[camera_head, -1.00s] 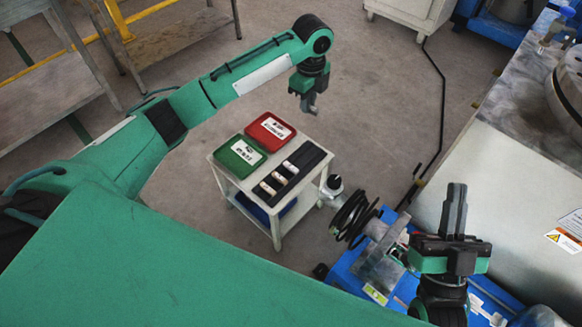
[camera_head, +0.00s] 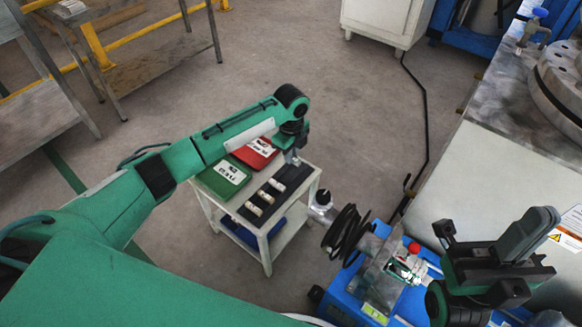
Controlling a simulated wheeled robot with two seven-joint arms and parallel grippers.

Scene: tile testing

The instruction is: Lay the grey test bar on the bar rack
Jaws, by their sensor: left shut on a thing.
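My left gripper (camera_head: 293,152) is over the far right end of the dark bar rack (camera_head: 298,174). It is shut on a small grey piece, taken as the grey test bar (camera_head: 291,159); the bar is small in view and partly hidden by the gripper. I cannot tell whether the bar touches the rack. Three pale pieces (camera_head: 265,196) lie in a row along the nearer part of the rack. My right gripper (camera_head: 485,236) is at the lower right, its fingers apart and empty, away from the rack.
The rack is on a small white cart (camera_head: 267,241). A green tray (camera_head: 222,180) and a red tray (camera_head: 257,152) sit beside it, partly behind my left arm. A blue machine (camera_head: 345,287) and a metal bench (camera_head: 480,170) stand to the right. Open floor lies beyond the cart.

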